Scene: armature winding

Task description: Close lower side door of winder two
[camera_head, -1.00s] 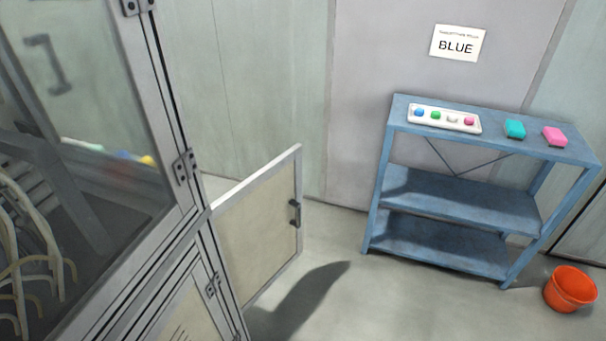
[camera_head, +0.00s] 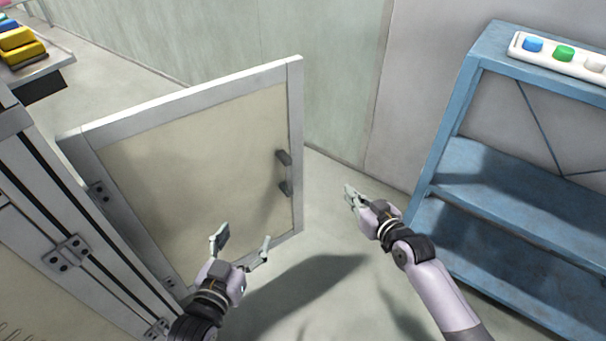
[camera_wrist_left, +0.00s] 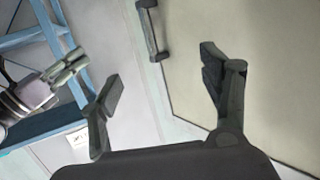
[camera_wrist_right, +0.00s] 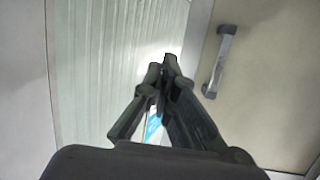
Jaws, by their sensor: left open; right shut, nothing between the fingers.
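The lower side door (camera_head: 190,165) stands swung open from the winder (camera_head: 80,235), a beige panel in a pale metal frame. Its dark bar handle (camera_head: 284,174) is near the free edge; it also shows in the left wrist view (camera_wrist_left: 151,30) and the right wrist view (camera_wrist_right: 219,60). My left gripper (camera_head: 243,240) is open and empty, in front of the door's lower part, below and left of the handle. My right gripper (camera_head: 350,196) is shut and empty, to the right of the door's free edge, apart from the handle.
A blue shelf rack (camera_head: 460,150) stands at the right, close to my right arm, with a white tray of coloured pieces (camera_head: 563,54) on top. A table with yellow items (camera_head: 22,50) is at the far left. Floor is clear around the door.

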